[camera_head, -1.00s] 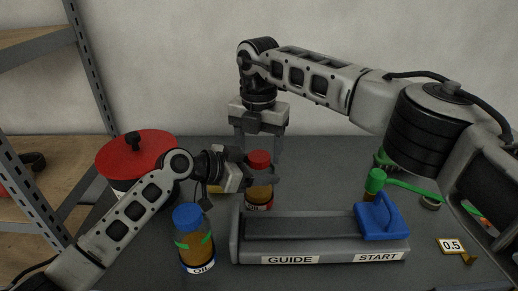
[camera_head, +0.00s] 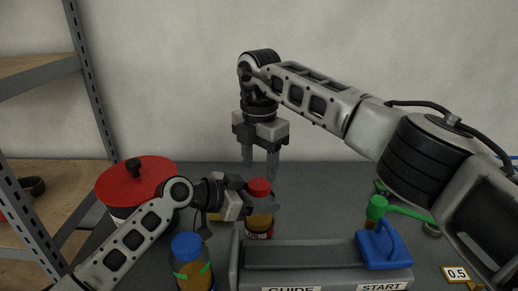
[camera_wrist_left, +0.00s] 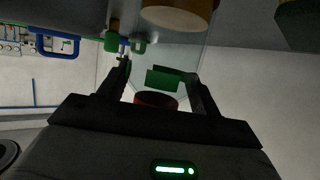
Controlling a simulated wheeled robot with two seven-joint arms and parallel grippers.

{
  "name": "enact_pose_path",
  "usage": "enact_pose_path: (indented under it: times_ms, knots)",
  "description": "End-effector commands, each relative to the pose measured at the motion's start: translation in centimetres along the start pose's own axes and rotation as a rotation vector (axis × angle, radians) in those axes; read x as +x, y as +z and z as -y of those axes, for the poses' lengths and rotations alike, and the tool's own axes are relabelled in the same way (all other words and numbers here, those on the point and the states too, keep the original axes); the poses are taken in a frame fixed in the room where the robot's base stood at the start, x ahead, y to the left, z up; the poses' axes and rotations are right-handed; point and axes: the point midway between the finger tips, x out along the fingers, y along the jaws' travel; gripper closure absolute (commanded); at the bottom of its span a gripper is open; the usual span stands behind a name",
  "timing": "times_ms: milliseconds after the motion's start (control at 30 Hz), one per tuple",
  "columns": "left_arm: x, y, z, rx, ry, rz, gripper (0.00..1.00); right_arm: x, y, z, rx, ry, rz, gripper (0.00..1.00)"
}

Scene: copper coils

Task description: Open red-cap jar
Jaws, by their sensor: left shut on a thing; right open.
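The red-cap jar stands upright, with its amber body (camera_head: 259,222) and red cap (camera_head: 259,187) visible in the head view. My left gripper (camera_head: 249,200) reaches in from the left at the jar's upper body and is shut on it. In the left wrist view, the red cap (camera_wrist_left: 155,98) and a green band (camera_wrist_left: 163,79) show between the fingers (camera_wrist_left: 162,92). The cap is still on the jar. My right gripper (camera_head: 260,168) points down just above the cap. It is open and empty.
A blue-cap jar (camera_head: 193,275) stands at front left. A red-lidded pot (camera_head: 150,180) is behind my left arm. A grey guide block (camera_head: 310,255) with a blue handled piece (camera_head: 384,248) lies in front right. A green-headed tool (camera_head: 376,208) is behind it.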

Motion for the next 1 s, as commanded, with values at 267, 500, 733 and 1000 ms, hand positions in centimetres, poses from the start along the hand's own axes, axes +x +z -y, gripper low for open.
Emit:
enact_pose_path:
  times_ms: [267, 500, 733, 1000]
  knots:
    - [0.0, 0.0, 0.0, 0.000, 0.000, 0.000, 1.00, 3.4, 0.0, 0.0, -0.002, -0.001, 0.000, 0.47]
    - [0.0, 0.0, 0.0, 0.000, -0.001, 0.000, 1.00, 3.9, 0.0, 0.0, -0.002, 0.000, 0.000, 0.47]
    - [0.0, 0.0, 0.0, 0.000, -0.001, 0.000, 1.00, 3.9, 0.0, 0.0, -0.002, 0.000, 0.000, 0.78]
    - [0.0, 0.0, 0.0, 0.000, -0.001, 0.000, 1.00, 3.8, 0.0, 0.0, -0.059, 0.000, 0.001, 0.84]
